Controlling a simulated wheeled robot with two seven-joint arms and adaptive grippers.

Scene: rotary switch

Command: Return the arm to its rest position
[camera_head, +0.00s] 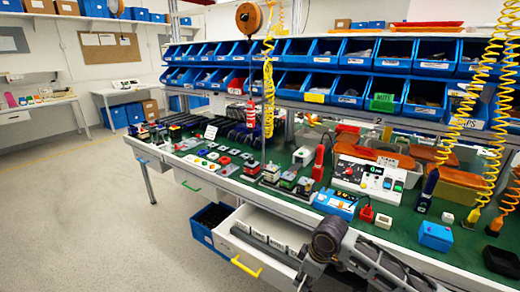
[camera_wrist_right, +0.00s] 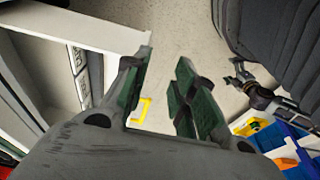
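My right gripper (camera_wrist_right: 163,72) is open and empty in the right wrist view, its two green-padded fingers spread apart. In the head view my right arm comes in from the lower right, and its gripper (camera_head: 312,268) is over the right end of the open drawer. My left gripper is not in the head view. In the right wrist view a small dark gripper (camera_wrist_right: 236,74) at the right looks like my left one, its fingers apart and nothing visible between them.
A white drawer (camera_head: 262,252) stands pulled out under the green workbench (camera_head: 222,183), with its yellow handle (camera_head: 245,268) in front. Switches and devices crowd the bench top. Coiled yellow cables (camera_head: 268,90) hang above. The floor at left is clear.

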